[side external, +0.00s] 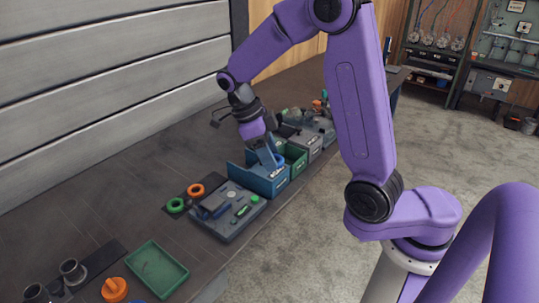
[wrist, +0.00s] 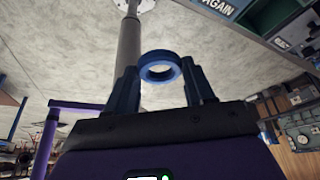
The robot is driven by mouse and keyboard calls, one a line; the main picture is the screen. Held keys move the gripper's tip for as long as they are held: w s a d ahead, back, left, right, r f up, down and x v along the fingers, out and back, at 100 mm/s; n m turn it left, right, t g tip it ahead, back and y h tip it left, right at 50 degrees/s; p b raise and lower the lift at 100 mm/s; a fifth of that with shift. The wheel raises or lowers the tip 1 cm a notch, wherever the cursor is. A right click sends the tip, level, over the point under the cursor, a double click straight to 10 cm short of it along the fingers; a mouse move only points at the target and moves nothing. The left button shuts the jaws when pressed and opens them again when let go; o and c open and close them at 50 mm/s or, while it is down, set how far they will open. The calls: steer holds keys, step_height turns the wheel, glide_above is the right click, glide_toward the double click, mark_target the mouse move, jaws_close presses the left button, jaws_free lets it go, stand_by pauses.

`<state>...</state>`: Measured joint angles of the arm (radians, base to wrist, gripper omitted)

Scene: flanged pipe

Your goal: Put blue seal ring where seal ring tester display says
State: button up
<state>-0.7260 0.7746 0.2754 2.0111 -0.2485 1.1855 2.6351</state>
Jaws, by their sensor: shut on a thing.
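The blue seal ring (wrist: 160,67) is between the two blue fingers of my gripper (wrist: 160,76) in the wrist view, touching them near their tips, its hole facing the camera. In the side view my gripper (side external: 272,158) is low at the blue open bin (side external: 262,181), and the ring (side external: 280,159) shows as a small blue patch beside the fingers. Whether the ring is inside the bin's outline cannot be told. A bin label in the wrist view ends in "AGAIN" (wrist: 215,7). No readable tester display shows.
A green bin (side external: 297,160) and a grey bin (side external: 308,141) stand in a row behind the blue bin. A grey tray with small parts (side external: 226,212), an orange ring (side external: 196,191), a green ring (side external: 175,205) and a green tray (side external: 157,269) are nearer on the bench.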

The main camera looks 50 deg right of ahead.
steer(key=w+d+f, duration=0.3)
steer(key=w+d, duration=0.1)
steer(key=d, duration=0.5)
steer(key=w+d+f, duration=0.3)
steer(key=d, duration=0.7)
steer(key=shift+w+d+f, duration=0.2)
steer(key=shift+w+d, duration=0.1)
steer(key=shift+w, duration=0.05)
steer(key=shift+f, duration=0.15)
steer(key=shift+f, duration=2)
steer(key=shift+f, duration=1.7)
